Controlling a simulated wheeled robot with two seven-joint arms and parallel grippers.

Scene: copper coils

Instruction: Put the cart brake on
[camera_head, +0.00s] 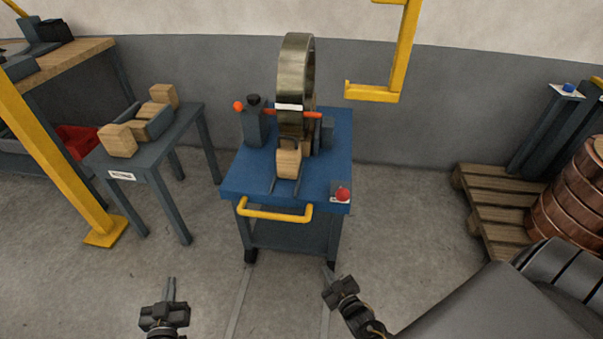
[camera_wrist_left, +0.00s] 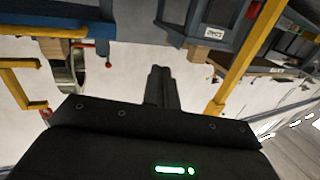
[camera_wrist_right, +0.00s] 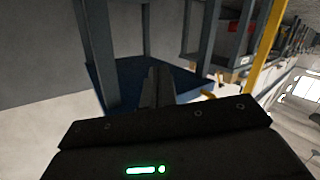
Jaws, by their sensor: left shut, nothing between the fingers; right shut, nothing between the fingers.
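The cart (camera_head: 231,185) has a blue top, dark legs and a yellow push handle (camera_head: 275,215) on its near side. A red round knob (camera_head: 342,194) sits on a small white plate at the top's near right corner; whether it is the brake I cannot read. A large metal coil (camera_head: 297,75) stands upright on the cart, with a red-orange bar (camera_head: 309,114) across it. My left gripper (camera_head: 171,283) is shut and empty, low in front of the cart and left of it. My right gripper (camera_head: 328,272) is shut and empty, in front of the cart's near right leg, below the knob in the picture.
A yellow hook (camera_head: 373,94) hangs behind the cart at right. A pallet (camera_head: 480,197) with copper coils (camera_head: 570,210) stands at far right. Floor before the cart is clear.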

